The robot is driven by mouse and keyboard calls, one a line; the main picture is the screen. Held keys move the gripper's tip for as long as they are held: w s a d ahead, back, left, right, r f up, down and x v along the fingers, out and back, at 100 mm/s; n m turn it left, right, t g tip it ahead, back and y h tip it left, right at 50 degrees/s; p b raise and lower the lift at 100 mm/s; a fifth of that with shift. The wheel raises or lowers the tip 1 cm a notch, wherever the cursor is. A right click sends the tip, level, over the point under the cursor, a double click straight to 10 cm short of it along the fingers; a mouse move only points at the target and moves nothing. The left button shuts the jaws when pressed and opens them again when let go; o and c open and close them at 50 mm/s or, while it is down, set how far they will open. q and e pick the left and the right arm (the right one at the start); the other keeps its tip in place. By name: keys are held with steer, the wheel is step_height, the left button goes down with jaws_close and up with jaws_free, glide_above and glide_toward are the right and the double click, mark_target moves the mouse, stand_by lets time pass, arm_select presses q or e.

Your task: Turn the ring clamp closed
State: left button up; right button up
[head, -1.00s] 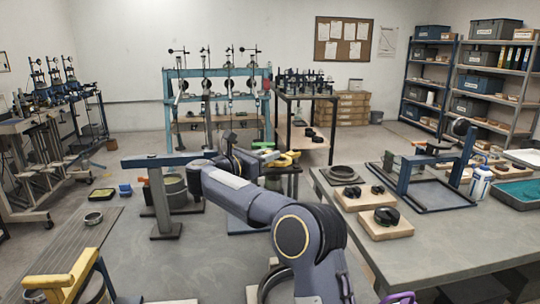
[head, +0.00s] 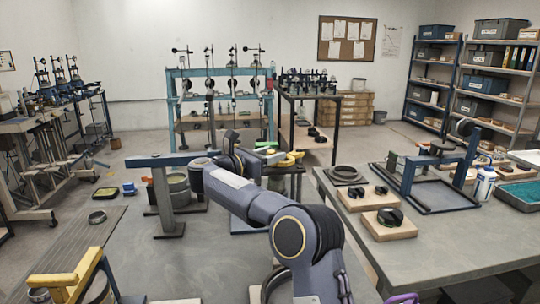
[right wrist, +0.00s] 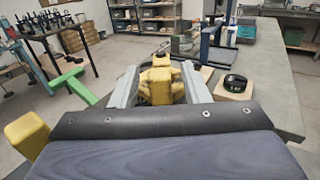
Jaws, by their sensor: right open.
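A yellow clamp-like part (right wrist: 160,82) stands between the two pale fingers of my right gripper (right wrist: 160,68) in the right wrist view. The fingers are spread on either side of it; I cannot tell whether either touches it. In the head view a yellow handle (head: 290,158) lies just right of my right gripper (head: 243,155), beside a green piece (head: 266,145). My wrist hides part of this fixture, and I cannot make out the ring itself. My left gripper is not in view.
A grey workbench (head: 450,235) on the right carries a blue frame (head: 408,180), wooden blocks and a white bottle (head: 484,184). A blue-grey post (head: 163,200) stands left of my arm. A yellow bar (head: 68,282) is at lower left. Open floor lies between.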

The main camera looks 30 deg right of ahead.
steer(key=s+a+b, duration=0.1)
steer(key=a, duration=0.6)
steer(key=shift+a, duration=0.35)
steer(key=shift+c, duration=0.3)
